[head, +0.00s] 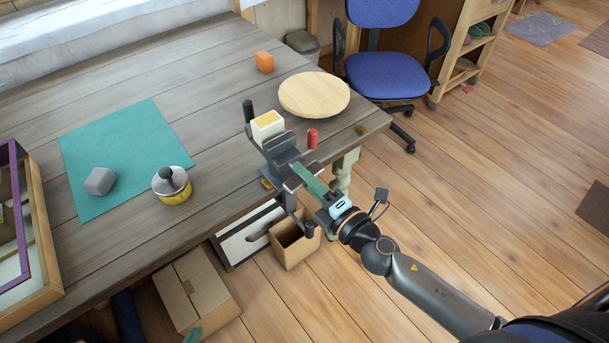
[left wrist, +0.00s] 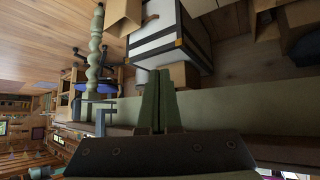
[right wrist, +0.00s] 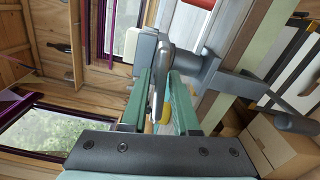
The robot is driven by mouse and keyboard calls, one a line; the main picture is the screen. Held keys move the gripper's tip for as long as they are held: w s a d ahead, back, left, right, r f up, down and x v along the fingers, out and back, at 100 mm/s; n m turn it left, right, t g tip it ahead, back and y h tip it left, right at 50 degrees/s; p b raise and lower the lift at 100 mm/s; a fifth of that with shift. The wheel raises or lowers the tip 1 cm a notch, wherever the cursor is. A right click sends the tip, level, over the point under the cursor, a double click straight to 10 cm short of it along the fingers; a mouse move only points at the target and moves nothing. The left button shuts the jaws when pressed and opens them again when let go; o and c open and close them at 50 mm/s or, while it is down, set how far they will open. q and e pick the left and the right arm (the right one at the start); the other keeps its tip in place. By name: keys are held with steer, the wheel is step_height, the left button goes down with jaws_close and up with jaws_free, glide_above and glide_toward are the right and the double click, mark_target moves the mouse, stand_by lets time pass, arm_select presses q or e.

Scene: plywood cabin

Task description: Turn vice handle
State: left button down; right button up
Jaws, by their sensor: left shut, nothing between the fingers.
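The grey vice (head: 284,150) is clamped at the table's front right edge. My right gripper (head: 308,178) reaches in from the right over the vice's front. In the right wrist view, its two green fingers (right wrist: 162,92) stand apart on either side of a grey part of the handle (right wrist: 158,88). I cannot tell if they grip it.
The table (head: 225,105) carries a round wooden board (head: 314,94), an orange cube (head: 265,61), a red cylinder (head: 313,138), a yellow pot (head: 174,189) and a teal mat (head: 120,150). A blue chair (head: 388,75) stands behind.

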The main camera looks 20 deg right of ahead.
steer(key=shift+o, duration=1)
steer(key=shift+s+d+f, duration=0.1)
steer(key=shift+s+d, duration=0.05)
steer(key=shift+s, duration=0.15)
arm_select(q)
steer(key=shift+h, duration=0.4)
steer(key=shift+w+d+f+b, duration=0.3)
steer(key=shift+d+f+b, duration=0.5)
steer(key=shift+b, duration=0.55)
steer(key=shift+w+d+f+b, duration=0.3)
steer(key=shift+d+f+b, duration=0.4)
steer(key=shift+b, duration=0.65)
arm_select(e)
steer(key=v, duration=1.1)
steer(key=shift+s, duration=0.4)
arm_select(q)
steer(key=shift+w+a, duration=0.1)
arm_select(e)
steer(key=shift+d, duration=0.1)
arm_select(q)
steer(key=shift+r, duration=0.1)
